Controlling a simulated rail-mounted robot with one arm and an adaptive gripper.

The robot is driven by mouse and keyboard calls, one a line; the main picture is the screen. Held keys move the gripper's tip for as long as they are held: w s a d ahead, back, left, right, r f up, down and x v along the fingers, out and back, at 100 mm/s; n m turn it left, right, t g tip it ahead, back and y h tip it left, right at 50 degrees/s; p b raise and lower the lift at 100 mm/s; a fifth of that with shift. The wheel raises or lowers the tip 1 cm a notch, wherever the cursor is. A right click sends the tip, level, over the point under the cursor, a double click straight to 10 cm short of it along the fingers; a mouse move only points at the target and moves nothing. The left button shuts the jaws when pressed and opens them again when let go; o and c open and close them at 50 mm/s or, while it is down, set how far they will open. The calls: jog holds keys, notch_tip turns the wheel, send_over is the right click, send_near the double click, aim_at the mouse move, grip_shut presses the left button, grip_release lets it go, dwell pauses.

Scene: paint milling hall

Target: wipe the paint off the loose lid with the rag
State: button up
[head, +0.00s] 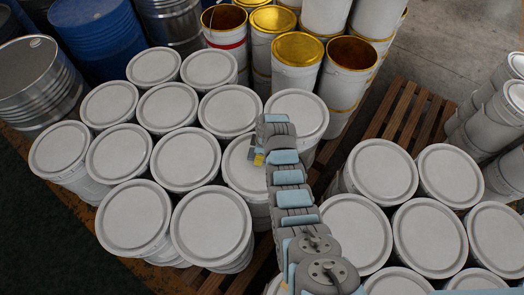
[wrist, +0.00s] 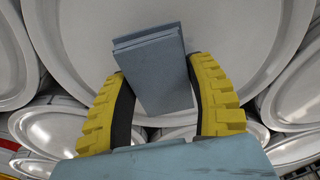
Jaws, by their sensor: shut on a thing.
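My gripper (wrist: 158,72) is shut on a folded blue-grey rag (wrist: 150,62), held between its two yellow ribbed fingers in the wrist view. In the head view my gripper (head: 258,159) is small and partly hidden by my arm. It is over a white lid (head: 238,172) on a bucket near the middle. The same kind of pale lid (wrist: 240,35) fills the wrist view behind the rag. I cannot tell whether the rag touches it. No paint patch shows on this lid, and I cannot tell which lid is the loose one.
Several white lidded buckets (head: 126,218) crowd a wooden pallet on the left, and more (head: 425,235) stand on the right. Buckets with gold or brown tops (head: 297,49) stand at the back. Blue drums (head: 95,35) and a steel drum (head: 35,75) are back left. Bare pallet slats (head: 408,115) show at right.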

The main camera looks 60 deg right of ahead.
jog(key=shift+w+a+f+p, duration=0.15)
jog(key=shift+a+f+p, duration=0.25)
jog(key=shift+a+f, duration=0.5)
jog(key=shift+w+a+f, duration=0.1)
jog(key=shift+a+f, duration=0.1)
jog(key=shift+s+a+r+p, duration=0.2)
jog(key=shift+a+r+p, duration=0.35)
jog(key=shift+a+r, duration=0.35)
jog(key=shift+w+d+r, duration=0.1)
jog(key=shift+d, duration=0.15)
jog(key=shift+d+r+p, duration=0.1)
jog(key=shift+r+p, duration=0.2)
jog(key=shift+r, duration=0.4)
jog(key=shift+r+p, duration=0.45)
jog(key=shift+r, duration=0.35)
jog(key=shift+r+p, duration=0.45)
jog(key=shift+r, duration=1)
